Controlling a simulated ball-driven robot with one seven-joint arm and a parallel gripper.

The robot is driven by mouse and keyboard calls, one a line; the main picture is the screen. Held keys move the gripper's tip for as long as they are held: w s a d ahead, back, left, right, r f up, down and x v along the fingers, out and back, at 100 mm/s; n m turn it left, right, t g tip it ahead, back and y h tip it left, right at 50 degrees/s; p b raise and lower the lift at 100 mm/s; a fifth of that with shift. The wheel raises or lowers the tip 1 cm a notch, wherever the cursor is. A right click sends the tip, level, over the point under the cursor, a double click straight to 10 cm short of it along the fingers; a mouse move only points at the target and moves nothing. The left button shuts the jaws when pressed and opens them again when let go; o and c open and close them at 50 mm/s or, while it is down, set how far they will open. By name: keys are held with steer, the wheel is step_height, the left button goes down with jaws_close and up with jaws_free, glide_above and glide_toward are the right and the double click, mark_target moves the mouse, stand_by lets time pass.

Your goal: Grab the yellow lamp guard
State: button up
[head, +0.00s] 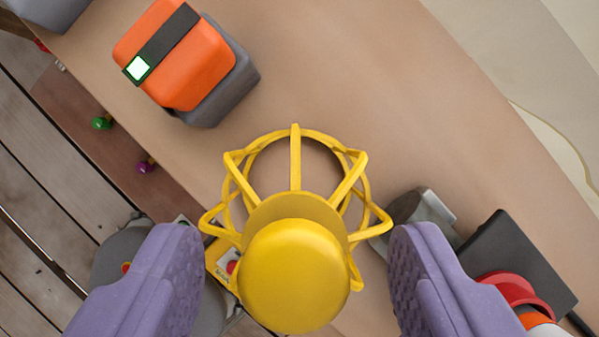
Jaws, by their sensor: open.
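The yellow lamp guard (295,160) is an open cage of bars with a solid round yellow cap (293,275) facing the camera. It stands on the tan surface at the picture's middle and lower middle. My gripper (296,240) is open, with one purple finger at the left and one at the right. The guard's lower part lies between the fingers in the picture, with a gap showing on each side. Its cap hides part of the cage and what lies beneath.
An orange and grey box (205,65) with a dark strip sits at the upper left. A grey cylinder (420,215) and a dark flat block (520,255) stand at the right, near a red ring-shaped part (515,290). The tan surface (400,90) is clear at the upper right.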

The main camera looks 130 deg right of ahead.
jaws_close()
steer(key=shift+r, duration=0.1)
stand_by(0.3)
